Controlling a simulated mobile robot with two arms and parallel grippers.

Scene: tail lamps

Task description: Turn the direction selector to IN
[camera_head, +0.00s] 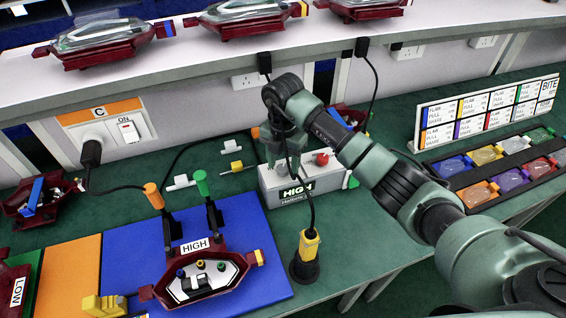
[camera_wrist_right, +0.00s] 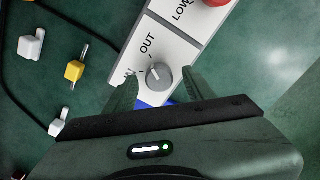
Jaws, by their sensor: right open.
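The direction selector is a round grey knob (camera_wrist_right: 159,76) on the white top of a box (camera_head: 285,187). In the head view my right gripper (camera_head: 279,150) is over the left end of the box and hides the knob. My left gripper is not in view.
A red button (camera_head: 322,158) sits on the same box. A lamp marked HIGH (camera_head: 200,278) rests on the blue mat (camera_head: 262,275).

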